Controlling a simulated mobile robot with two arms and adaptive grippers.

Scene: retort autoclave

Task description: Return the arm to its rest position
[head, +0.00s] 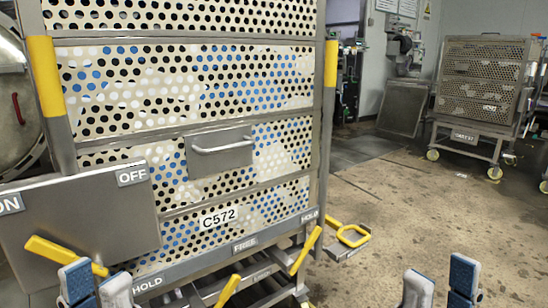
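My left gripper (97,287) is at the bottom left of the head view, its blue-and-white fingertips apart with a gap between them. It is in front of a yellow lever (48,250), whose near end shows behind and between the fingertips; I cannot tell whether they touch. My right gripper (440,286) is at the bottom right, fingers spread and empty, over open floor. Only the fingertips of both grippers show; the arms are out of view.
A perforated metal cart (222,217) marked C572 stands close ahead, with a handle (222,147) and several yellow levers along its base. An ON/OFF panel (85,222) is at left. A second cart (483,80) stands far right. The floor (400,220) at right is clear.

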